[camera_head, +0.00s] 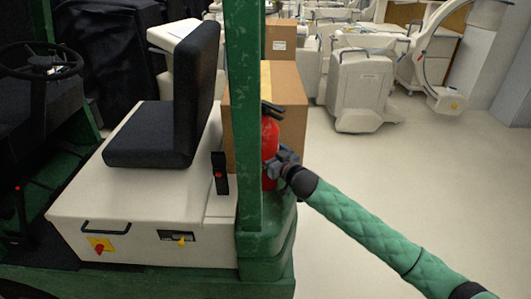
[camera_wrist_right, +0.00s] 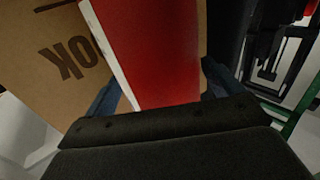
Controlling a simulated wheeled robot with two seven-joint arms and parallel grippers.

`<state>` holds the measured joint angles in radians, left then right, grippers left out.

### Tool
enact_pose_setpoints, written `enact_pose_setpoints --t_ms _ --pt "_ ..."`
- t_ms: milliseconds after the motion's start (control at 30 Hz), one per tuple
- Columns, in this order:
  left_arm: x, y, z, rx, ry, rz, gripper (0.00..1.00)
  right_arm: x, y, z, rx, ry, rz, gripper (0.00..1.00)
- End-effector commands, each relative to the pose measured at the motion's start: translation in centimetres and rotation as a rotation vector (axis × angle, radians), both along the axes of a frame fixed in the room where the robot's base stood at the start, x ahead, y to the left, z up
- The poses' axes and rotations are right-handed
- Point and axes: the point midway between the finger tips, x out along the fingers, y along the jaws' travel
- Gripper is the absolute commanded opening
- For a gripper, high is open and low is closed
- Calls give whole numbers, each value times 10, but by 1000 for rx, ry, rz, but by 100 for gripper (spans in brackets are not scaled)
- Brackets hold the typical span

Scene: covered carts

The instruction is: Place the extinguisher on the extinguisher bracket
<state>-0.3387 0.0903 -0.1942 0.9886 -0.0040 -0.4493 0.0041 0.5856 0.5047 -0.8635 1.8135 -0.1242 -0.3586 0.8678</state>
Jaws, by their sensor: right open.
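The red extinguisher (camera_head: 270,140) with a black top stands upright behind the green post, which hides part of it. In the right wrist view the extinguisher's red body (camera_wrist_right: 165,50) fills the middle, with a white label edge on its left. My right gripper (camera_head: 278,164) is at the extinguisher's side. In the wrist view its fingers (camera_wrist_right: 160,90) are open, one on each side of the red body; I cannot tell whether they touch it. I cannot make out the extinguisher bracket for certain. My left gripper is not in view.
A cardboard box (camera_head: 290,108) stands right behind the extinguisher. The green post (camera_head: 246,90) rises close to my right gripper. A vehicle with a black seat (camera_head: 160,130) and white body (camera_head: 130,205) fills the left. Open floor (camera_head: 410,170) lies to the right.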

Motion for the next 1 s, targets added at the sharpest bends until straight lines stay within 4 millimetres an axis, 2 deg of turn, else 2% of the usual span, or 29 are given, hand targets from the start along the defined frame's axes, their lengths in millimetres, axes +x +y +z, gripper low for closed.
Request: enact_pose_setpoints --t_ms 167,567,1000 --pt "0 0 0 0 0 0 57 0 0 0 0 0 0 90" --pt "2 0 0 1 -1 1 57 0 0 0 1 1 0 11" --pt "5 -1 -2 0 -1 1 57 1 0 12 4 -6 1 9"
